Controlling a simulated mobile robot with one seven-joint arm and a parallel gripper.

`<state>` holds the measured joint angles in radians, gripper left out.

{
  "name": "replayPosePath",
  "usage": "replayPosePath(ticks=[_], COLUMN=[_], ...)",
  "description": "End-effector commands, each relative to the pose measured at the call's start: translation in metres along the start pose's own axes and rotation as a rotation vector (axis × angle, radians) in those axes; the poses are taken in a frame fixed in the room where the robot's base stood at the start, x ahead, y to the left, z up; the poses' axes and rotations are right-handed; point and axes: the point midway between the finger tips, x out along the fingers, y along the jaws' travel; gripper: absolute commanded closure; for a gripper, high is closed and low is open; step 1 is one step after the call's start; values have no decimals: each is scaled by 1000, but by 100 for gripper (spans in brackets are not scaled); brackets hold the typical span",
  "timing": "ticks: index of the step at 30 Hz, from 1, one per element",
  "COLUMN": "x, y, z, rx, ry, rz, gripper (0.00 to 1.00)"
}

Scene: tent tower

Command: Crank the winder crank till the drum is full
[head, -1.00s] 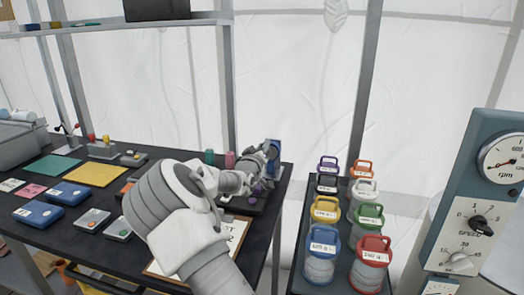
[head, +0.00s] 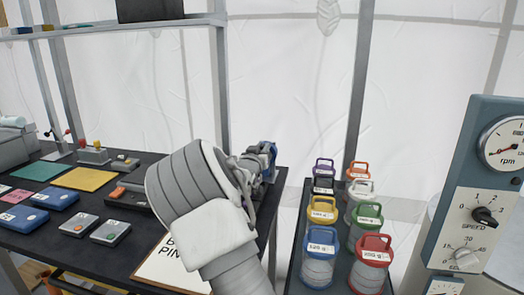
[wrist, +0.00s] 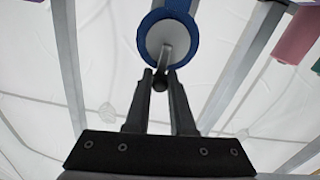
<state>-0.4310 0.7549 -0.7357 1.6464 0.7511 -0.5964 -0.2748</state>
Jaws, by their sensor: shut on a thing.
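The winder shows in the wrist view as a blue-rimmed disc (wrist: 144,52) with a pale grey face. A thin metal crank arm (wrist: 166,54) runs down from its middle to a small dark knob (wrist: 160,85). My gripper (wrist: 160,76) is shut on that knob, one finger on each side, below the disc. In the head view the blue winder (head: 270,149) stands at the table's far right corner, and my arm covers most of it. I cannot tell from here how full the drum is.
The dark table (head: 150,236) holds blue boxes, small button boxes and a clipboard (head: 172,262). A side stand at right carries several lidded jars, among them a red-lidded one (head: 372,262). A control panel with dials (head: 478,190) stands at far right. A shelf (head: 110,27) hangs above.

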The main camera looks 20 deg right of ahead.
Motion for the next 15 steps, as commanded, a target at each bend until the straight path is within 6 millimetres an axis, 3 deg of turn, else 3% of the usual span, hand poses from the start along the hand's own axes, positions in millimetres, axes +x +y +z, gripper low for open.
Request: replayPosePath(ticks=[8,9,13,15], x=[0,0,0,0], y=[1,1,1,0], z=[1,1,0,0], rx=[1,1,1,0], ry=[-2,-2,-2,-1], rz=[1,1,1,1], gripper=[100,75,51,48])
